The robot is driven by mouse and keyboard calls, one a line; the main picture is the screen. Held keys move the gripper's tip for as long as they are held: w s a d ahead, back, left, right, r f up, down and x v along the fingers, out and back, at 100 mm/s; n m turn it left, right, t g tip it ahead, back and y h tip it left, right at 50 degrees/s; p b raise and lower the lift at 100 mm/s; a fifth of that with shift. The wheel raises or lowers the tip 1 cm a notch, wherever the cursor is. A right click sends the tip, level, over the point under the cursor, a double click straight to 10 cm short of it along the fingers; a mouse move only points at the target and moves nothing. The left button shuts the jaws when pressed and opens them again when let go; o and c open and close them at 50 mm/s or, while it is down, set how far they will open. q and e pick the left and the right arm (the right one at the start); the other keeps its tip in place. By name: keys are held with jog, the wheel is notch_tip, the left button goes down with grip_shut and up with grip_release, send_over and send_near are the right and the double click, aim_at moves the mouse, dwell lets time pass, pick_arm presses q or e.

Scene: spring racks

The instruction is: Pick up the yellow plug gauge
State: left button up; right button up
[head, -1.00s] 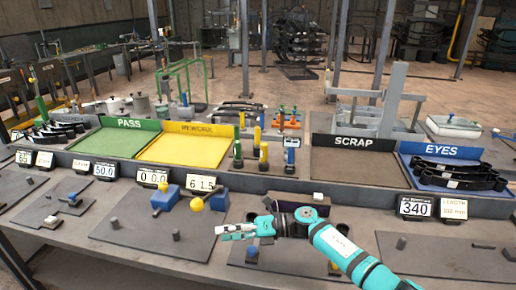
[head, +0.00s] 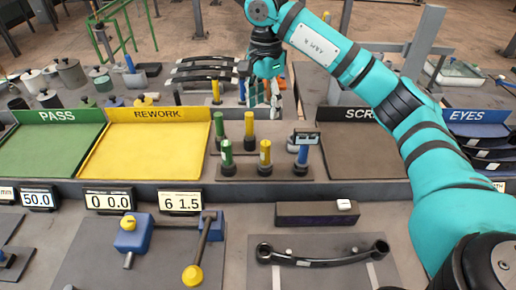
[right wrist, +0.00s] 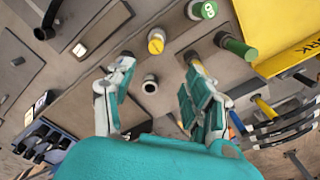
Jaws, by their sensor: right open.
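Several yellow plug gauges show. One yellow gauge (head: 265,151) stands upright in the front row of the gauge rack (head: 235,172); its round top shows in the right wrist view (right wrist: 156,41). A second yellow gauge (head: 249,124) stands upright in the back row, and it also shows partly behind a finger in the right wrist view (right wrist: 196,62). A third (head: 215,90) stands farther back. My right gripper (head: 263,100) is open and empty, above and behind the rack. A dark hollow holder (right wrist: 150,84) shows between its fingers. My left gripper is not in view.
Green gauges (head: 226,152) and a blue gauge (head: 301,158) stand close by in the rack. The yellow REWORK tray (head: 158,148) is to the left, the SCRAP tray (head: 365,155) to the right. Curved springs (head: 205,68) lie behind, near my gripper.

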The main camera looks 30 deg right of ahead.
jog(key=p, duration=0.2)
send_over(265, 143)
notch_tip(265, 143, down, 7)
jog(key=shift+r, duration=0.2)
jog(key=f, duration=0.2)
jog(key=f+p, duration=0.1)
jog(key=f, duration=0.1)
jog(key=shift+w+f, duration=0.2)
jog(key=shift+f, duration=0.05)
jog(key=shift+s+f+p, duration=0.1)
jog(key=shift+f+p, duration=0.1)
jog(key=shift+p, duration=0.1)
notch_tip(265, 143, down, 4)
jog(key=p, duration=0.2)
jog(key=shift+s+d+f+p, duration=0.1)
jog(key=shift+s+f+p, duration=0.1)
jog(key=shift+p, duration=0.2)
jog(key=shift+f, duration=0.2)
jog(key=shift+w, duration=0.1)
jog(key=c, duration=1.1)
